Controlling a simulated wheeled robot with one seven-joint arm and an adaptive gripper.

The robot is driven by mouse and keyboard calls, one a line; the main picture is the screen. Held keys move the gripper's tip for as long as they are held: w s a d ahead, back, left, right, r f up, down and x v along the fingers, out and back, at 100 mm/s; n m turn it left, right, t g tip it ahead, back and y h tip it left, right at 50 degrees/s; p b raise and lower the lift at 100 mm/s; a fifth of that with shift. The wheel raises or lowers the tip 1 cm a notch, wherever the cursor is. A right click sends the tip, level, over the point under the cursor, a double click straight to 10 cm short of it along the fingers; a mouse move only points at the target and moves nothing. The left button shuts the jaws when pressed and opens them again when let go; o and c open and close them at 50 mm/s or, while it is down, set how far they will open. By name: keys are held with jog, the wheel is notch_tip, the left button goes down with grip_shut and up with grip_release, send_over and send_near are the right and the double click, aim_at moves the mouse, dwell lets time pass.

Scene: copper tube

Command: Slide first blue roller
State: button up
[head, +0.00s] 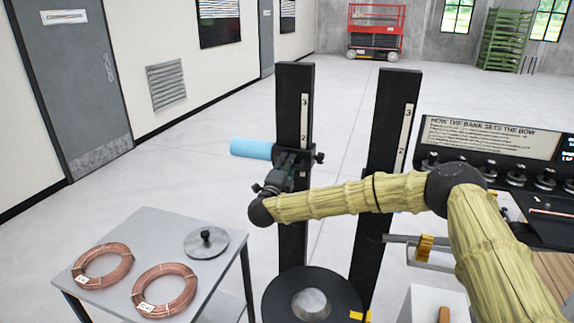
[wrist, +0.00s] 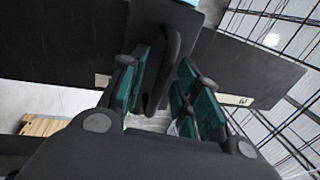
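The blue roller (head: 251,149) sticks out to the left of the left black post (head: 293,110), near the scale's 2 mark. My gripper (head: 287,168) is at that post, just right of and below the roller, beside a dark fitting. In the wrist view, my gripper (wrist: 160,95) has its green-padded fingers apart. A pale blue sliver at the wrist view's top edge may be the roller. The contact between fingers and handle is unclear.
A second black post (head: 388,130) stands to the right. A grey table (head: 150,225) at lower left holds two copper coils (head: 102,265) and a round weight (head: 206,242). A dark round base (head: 345,290) lies below. A sign panel (head: 490,138) is at right.

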grip_shut()
notch_tip(320, 180, up, 21)
jog(key=b, duration=0.4)
jog(key=shift+f, duration=0.15)
dwell(0.3)
grip_release()
jog(key=shift+f, duration=0.1)
jog(key=shift+f, duration=0.1)
